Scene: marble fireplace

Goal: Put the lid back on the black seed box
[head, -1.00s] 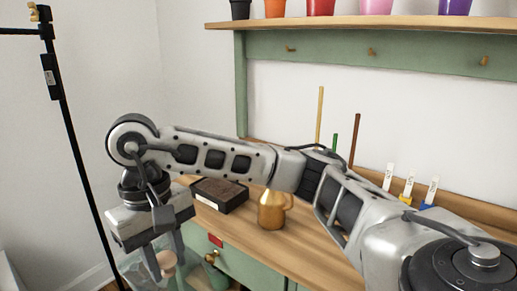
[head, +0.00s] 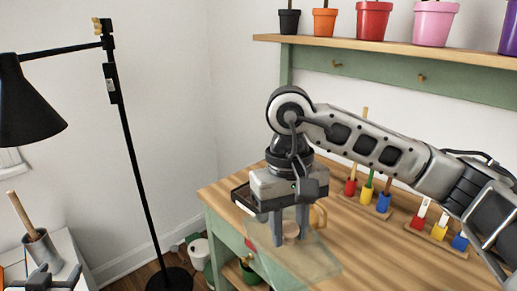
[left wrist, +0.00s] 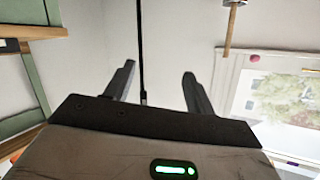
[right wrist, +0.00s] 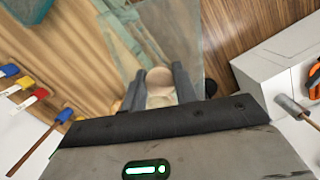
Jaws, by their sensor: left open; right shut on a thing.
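The lid is a clear glass pane (head: 318,268) with a round wooden knob (head: 291,231). My right gripper (head: 291,238) points down and is shut on the knob, holding the lid over the front edge of the wooden bench. The right wrist view shows the knob (right wrist: 160,82) between the fingers and the pane (right wrist: 185,25) beyond. The black seed box (head: 240,194) is on the bench behind my right gripper, which hides most of it. My left gripper (head: 54,276) is at the lower left; in the left wrist view its fingers (left wrist: 157,88) are apart and empty.
Tool rack (head: 365,207) and coloured labels (head: 437,232) stand further right. A black floor lamp (head: 135,165) stands left of the bench. A white cabinet (head: 75,262) is at far left.

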